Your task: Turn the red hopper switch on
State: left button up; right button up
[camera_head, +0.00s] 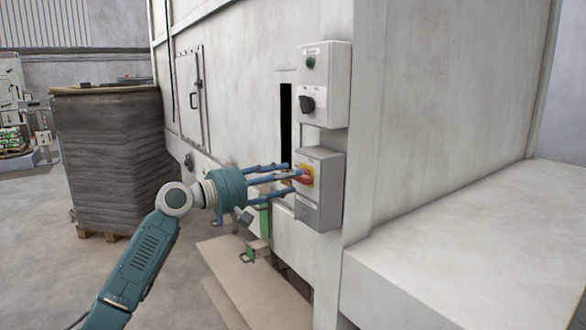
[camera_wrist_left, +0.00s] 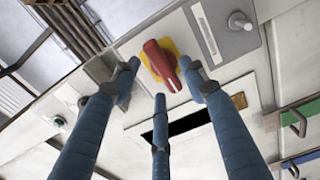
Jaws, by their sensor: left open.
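The red hopper switch (camera_head: 304,174) is a red rotary knob on a yellow plate, on the front of a grey box fixed to the machine wall. In the left wrist view the red knob (camera_wrist_left: 162,66) sits tilted between the spread fingers. My left gripper (camera_head: 288,176) is open, with its blue fingers reaching around the knob from the left. It also shows in the left wrist view (camera_wrist_left: 160,95), its fingertips close to the knob and the box face. Whether any finger touches the knob cannot be told. My right gripper is not in view.
Above is another grey box (camera_head: 325,84) with a black knob (camera_head: 307,104) and a green button (camera_head: 310,62). A dark slot (camera_head: 286,118) lies left of it. A wrapped pallet stack (camera_head: 115,160) stands at left. A pale ledge (camera_head: 470,250) juts out at right.

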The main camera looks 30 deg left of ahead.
pick_arm(q)
jog(key=x, duration=0.2)
jog(key=shift+w+p, duration=0.3)
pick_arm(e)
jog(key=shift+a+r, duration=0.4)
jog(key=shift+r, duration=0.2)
